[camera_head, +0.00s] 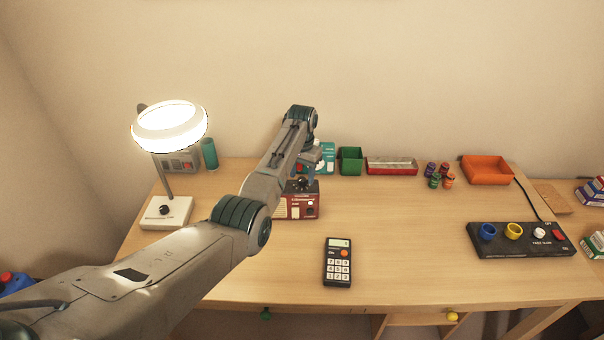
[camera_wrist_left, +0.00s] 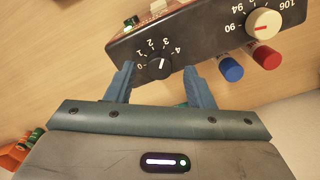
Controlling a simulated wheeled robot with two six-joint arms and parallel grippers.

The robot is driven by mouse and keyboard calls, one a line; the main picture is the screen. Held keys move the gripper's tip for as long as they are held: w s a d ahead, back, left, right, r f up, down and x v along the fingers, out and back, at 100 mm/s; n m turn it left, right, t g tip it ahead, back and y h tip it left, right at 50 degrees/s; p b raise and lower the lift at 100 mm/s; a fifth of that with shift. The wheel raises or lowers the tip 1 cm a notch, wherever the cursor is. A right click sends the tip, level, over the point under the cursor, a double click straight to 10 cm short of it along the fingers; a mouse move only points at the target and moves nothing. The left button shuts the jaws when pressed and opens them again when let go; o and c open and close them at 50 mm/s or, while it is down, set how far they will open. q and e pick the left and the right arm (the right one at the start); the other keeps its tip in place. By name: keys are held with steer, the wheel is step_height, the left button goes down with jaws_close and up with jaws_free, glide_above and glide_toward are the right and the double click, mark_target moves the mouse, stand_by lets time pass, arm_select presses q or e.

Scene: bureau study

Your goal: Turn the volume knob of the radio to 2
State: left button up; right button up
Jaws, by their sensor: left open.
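The red and dark radio (camera_head: 297,207) stands on the desk, partly hidden behind my left arm in the head view. In the left wrist view its dark panel (camera_wrist_left: 205,48) shows a black volume knob (camera_wrist_left: 158,68) with a scale from 0 to 4. A short pale mark shows on the knob, but I cannot tell for sure which number it points at. My left gripper (camera_head: 308,172) is at the radio's top. In the wrist view its two fingers (camera_wrist_left: 159,75) are open, one on either side of the knob; I cannot tell whether they touch it.
The radio also has a cream tuning knob (camera_wrist_left: 264,24), a blue button (camera_wrist_left: 231,69) and a red button (camera_wrist_left: 267,57) near the right finger. A lit lamp (camera_head: 167,212) stands left; a calculator (camera_head: 338,262) lies in front.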

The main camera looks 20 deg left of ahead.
arm_select(q)
steer(key=shift+s+f, duration=0.15)
steer(key=shift+f, duration=0.4)
steer(key=c, duration=1)
steer(key=shift+n, duration=0.3)
steer(key=n+p, duration=0.2)
steer(key=n, duration=0.1)
steer(key=shift+n+p, duration=0.7)
steer(key=shift+n, duration=1.4)
arm_select(e)
steer(key=shift+a+r, duration=0.1)
steer(key=shift+r, duration=1.65)
